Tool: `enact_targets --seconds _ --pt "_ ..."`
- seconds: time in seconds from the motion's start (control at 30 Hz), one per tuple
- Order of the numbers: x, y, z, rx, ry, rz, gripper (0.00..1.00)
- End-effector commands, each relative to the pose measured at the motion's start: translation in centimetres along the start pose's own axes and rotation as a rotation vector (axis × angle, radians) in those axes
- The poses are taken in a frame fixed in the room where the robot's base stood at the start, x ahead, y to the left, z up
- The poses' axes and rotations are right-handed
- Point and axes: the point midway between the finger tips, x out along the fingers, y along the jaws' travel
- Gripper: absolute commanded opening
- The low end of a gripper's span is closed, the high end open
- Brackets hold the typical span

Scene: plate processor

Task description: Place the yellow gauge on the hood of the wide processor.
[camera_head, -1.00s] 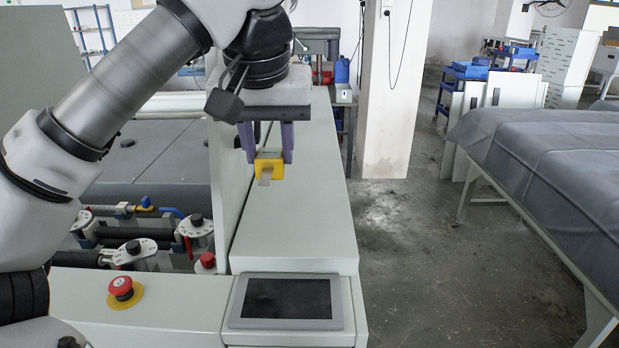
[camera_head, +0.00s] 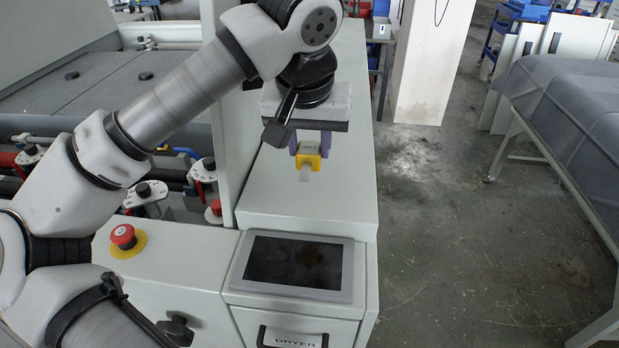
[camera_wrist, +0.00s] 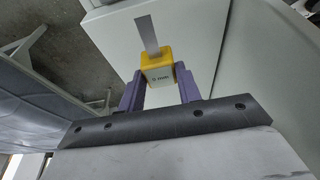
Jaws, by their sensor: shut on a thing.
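The yellow gauge (camera_head: 309,160) is a small yellow block with a pale face and a flat metal strip sticking out. My gripper (camera_head: 311,146) is shut on it with purple fingers, one on each side. In the head view the gauge shows in front of the long pale top of the machine, the hood (camera_head: 330,203); the height of the gauge above it is hard to tell. In the wrist view the gauge (camera_wrist: 157,68) sits between the fingertips, its strip pointing away from my gripper, with a pale flat surface (camera_wrist: 125,42) beyond.
A screen panel (camera_head: 293,262) stands at the front of the machine, above a drawer marked DRYER. A red stop button (camera_head: 122,235) is to its left. A pale upright wall (camera_head: 232,150) borders the hood on the left. A covered grey table (camera_head: 560,120) stands across the floor at right.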

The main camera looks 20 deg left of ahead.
Motion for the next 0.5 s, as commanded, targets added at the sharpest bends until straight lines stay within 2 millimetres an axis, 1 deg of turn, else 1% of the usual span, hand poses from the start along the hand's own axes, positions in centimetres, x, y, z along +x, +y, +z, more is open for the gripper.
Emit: enact_targets --seconds 0.03,0.13,0.37,0.5 --pt "1.1 -0.1 0.3 -0.001 0.0 0.0 0.06" --pt "2.7 0.0 0.9 -0.001 0.001 0.0 0.06" --pt "4.3 0.0 1.3 -0.002 0.001 0.0 0.06" --pt "6.5 0.0 2.0 -0.001 0.0 0.001 0.06"
